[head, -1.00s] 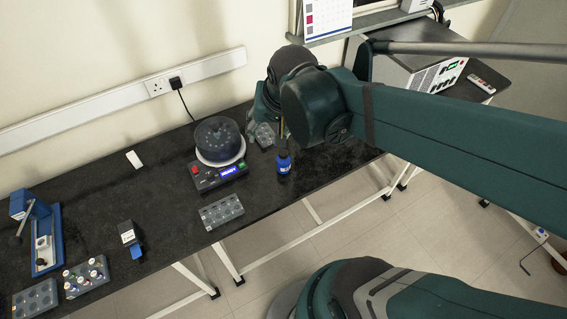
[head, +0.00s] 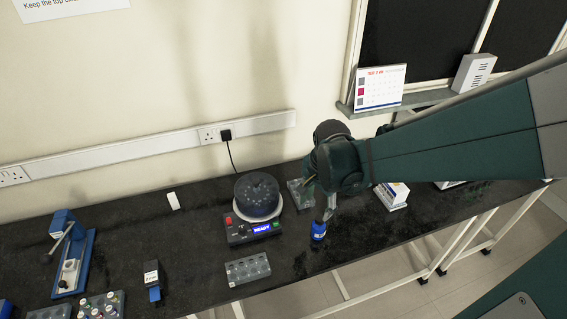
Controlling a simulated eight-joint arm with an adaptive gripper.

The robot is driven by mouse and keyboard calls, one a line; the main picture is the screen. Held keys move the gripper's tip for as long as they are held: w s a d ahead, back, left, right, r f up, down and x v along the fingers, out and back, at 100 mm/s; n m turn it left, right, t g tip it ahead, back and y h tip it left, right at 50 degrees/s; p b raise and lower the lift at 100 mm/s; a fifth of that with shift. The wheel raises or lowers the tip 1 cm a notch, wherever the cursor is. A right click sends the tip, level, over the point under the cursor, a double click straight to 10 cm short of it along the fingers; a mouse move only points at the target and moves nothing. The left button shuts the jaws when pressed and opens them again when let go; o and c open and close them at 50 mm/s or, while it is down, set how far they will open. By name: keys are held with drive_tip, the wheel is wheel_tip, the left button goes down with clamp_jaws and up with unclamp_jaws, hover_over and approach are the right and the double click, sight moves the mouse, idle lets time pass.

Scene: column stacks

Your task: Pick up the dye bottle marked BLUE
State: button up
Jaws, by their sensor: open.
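My gripper (head: 322,207) is open and points down just above and behind the blue bottle. One finger shows close to its cap; I cannot tell whether they touch. My arm's end hides part of the other finger.
A round dark-lidded device (head: 257,197) with a lit READY display stands left of the blue bottle. An empty grey rack (head: 248,268) lies in front of it.

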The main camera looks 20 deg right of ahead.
sight(320, 218)
drive_tip(key=d+f+m, duration=0.1)
drive_tip(key=f, duration=0.1)
drive_tip(key=f+m+g, duration=0.1)
drive_tip(key=f, duration=0.2)
drive_tip(key=w+d+f+m, duration=0.1)
drive_tip(key=f+m, duration=0.1)
drive_tip(key=shift+d+f+g+b, duration=0.3)
drive_tip(key=shift+d+f, duration=0.05)
drive_tip(key=shift+f, duration=0.05)
drive_tip(key=shift+f, duration=0.1)
drive_tip(key=shift+f+b, duration=0.3)
drive_tip(key=shift+f, duration=0.9)
drive_tip(key=shift+f, duration=0.1)
drive_tip(key=shift+f+b, duration=0.65)
drive_tip(key=shift+f, duration=1.85)
drive_tip(key=shift+c, duration=0.6)
drive_tip(key=c, duration=0.9)
